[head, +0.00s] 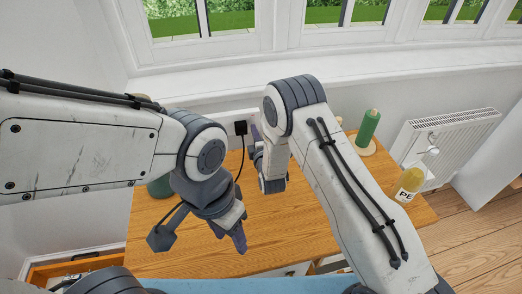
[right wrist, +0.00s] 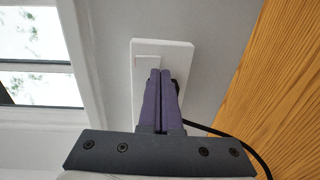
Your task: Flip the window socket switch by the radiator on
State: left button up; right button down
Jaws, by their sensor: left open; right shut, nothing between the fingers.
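The window socket is a white wall plate (right wrist: 184,56) in the right wrist view, with a square rocker switch (right wrist: 147,61) near its upper left. In the head view the plate (head: 222,132) shows under the sill with a black plug (head: 240,127) in it. My right gripper (right wrist: 160,74) is shut and empty, its purple fingertips in front of the plate just beside and below the rocker. I cannot tell whether they touch it. In the head view the right gripper (head: 256,150) is partly hidden by its arm. My left gripper (head: 228,236) is open and empty above the table.
The wooden table (head: 290,232) stands below the socket. A black cable (right wrist: 222,138) runs from the socket towards it. A white radiator (head: 445,145) is on the right wall. Windows are above.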

jog(key=f+b+v, duration=0.2)
jog(key=v, duration=1)
jog(key=shift+f, duration=0.2)
jog(key=shift+d, duration=0.15)
